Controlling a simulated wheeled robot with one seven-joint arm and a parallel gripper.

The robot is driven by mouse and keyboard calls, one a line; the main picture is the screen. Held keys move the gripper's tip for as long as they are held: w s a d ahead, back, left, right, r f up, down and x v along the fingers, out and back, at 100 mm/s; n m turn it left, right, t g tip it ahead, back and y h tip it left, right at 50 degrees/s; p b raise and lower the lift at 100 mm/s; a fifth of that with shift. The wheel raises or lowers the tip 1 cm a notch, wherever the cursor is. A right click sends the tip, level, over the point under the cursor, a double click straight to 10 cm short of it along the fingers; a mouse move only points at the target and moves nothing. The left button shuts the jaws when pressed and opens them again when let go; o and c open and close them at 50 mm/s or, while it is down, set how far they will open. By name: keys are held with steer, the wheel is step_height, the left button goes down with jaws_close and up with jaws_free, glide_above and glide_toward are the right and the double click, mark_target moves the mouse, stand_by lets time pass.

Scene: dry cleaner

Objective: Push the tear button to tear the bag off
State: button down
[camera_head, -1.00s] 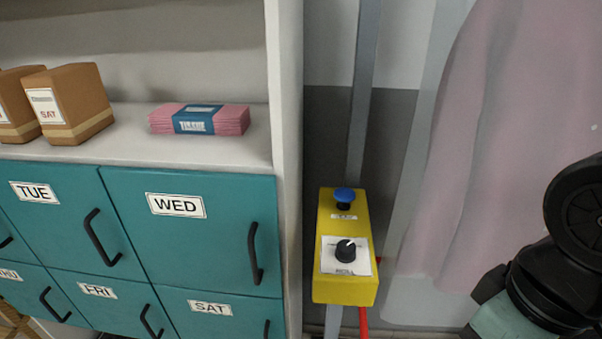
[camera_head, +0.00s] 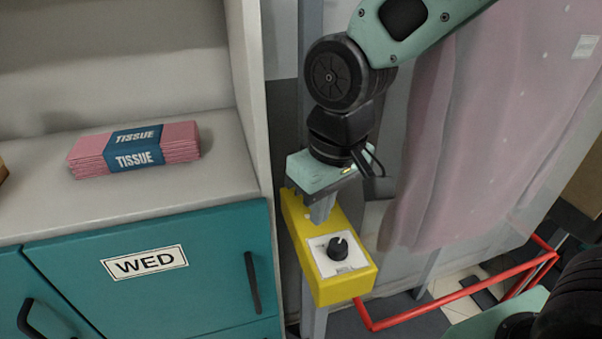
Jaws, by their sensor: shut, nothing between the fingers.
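The yellow control box (camera_head: 338,288) stands on a grey post, centre right, with a black knob (camera_head: 338,248) on a white plate. The blue button at its upper end is hidden behind my gripper. My gripper (camera_head: 318,218) points down at that upper end, its fingers shut and empty. I cannot tell whether the fingertips touch the button. A pinkish translucent bag (camera_head: 465,130) hangs to the right of the box, behind my arm.
A shelf on the left holds a pink tissue pack with a blue band (camera_head: 135,150). Below it are teal drawers (camera_head: 195,290), one labelled WED. A red rail (camera_head: 440,305) runs low on the right. The shelf's side panel (camera_head: 250,90) stands close to the box.

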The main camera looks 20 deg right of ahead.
steer(key=w+d+r+m+t+p, duration=0.1)
steer(key=w+d+r+m, duration=0.1)
steer(key=w, duration=0.5)
steer(key=w+d+r+m+p, duration=0.2)
steer(key=w+d, duration=0.1)
steer(key=w, duration=0.5)
steer(key=shift+d+r+m+t+h, duration=0.3)
steer(key=shift+r+t, duration=0.05)
steer(key=shift+t, duration=0.05)
steer(key=p+x, duration=0.1)
steer(key=x, duration=0.3)
steer(key=p+x, duration=0.1)
steer(key=x, duration=0.3)
steer(key=p+x, duration=0.2)
steer(key=x, duration=0.2)
steer(key=shift+s, duration=0.3)
steer(key=shift+f, duration=1.05)
